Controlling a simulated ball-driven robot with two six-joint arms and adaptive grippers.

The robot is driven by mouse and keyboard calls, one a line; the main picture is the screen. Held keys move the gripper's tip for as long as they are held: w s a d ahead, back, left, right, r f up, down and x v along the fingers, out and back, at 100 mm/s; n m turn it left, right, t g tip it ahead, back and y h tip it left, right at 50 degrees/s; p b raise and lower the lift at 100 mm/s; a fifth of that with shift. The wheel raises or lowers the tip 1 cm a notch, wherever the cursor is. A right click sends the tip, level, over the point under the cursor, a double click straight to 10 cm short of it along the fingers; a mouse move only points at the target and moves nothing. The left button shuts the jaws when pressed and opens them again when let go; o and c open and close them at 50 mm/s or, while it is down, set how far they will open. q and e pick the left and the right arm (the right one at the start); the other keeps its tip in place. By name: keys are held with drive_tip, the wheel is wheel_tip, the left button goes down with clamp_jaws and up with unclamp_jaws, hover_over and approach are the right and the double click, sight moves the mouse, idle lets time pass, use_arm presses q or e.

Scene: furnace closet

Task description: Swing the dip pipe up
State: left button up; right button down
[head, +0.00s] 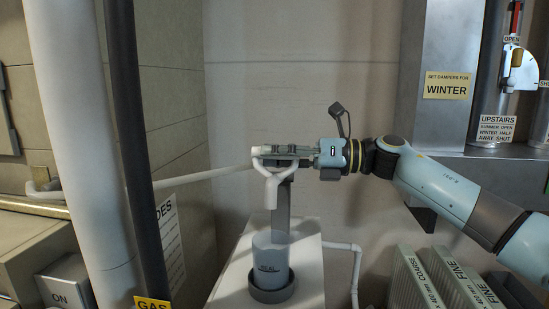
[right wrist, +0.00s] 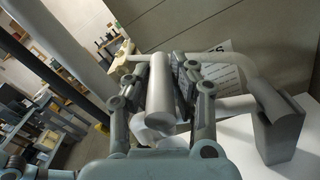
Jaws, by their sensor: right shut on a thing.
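The white dip pipe (head: 205,175) runs from an elbow at the left to my right gripper (head: 262,155), a little above horizontal toward the right. Its short end turns down in front of a flat grey post and hangs above a grey cup (head: 270,262). My right gripper is shut on the pipe near that end, with its arm coming in from the right. In the right wrist view a pale cylindrical part of the pipe (right wrist: 159,95) shows between the two fingers (right wrist: 165,80). The exact finger contact is hard to see. My left gripper is not in view.
The cup stands on a white box (head: 308,270). A thick white pipe (head: 75,120) and a dark pipe (head: 127,130) rise at the left. Boxed filters (head: 440,280) stand at lower right, below a grey duct (head: 445,55). The wall behind the gripper is bare.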

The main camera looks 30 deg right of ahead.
drive_tip(key=w+d+r+m+p, duration=0.1)
drive_tip(key=m, duration=0.1)
drive_tip(key=w+d+r+m+p, duration=0.1)
drive_tip(key=w+r+m, duration=0.1)
drive_tip(key=shift+w+d+r+m, duration=0.15)
drive_tip(key=shift+d+r+m, duration=0.05)
drive_tip(key=shift+d+m, duration=0.1)
drive_tip(key=w+d+m, duration=0.4)
drive_tip(key=w+m, duration=0.2)
drive_tip(key=m, duration=0.1)
drive_tip(key=shift+d+r, duration=0.25)
drive_tip(key=shift+r, duration=0.05)
drive_tip(key=c, duration=1.1)
unclamp_jaws()
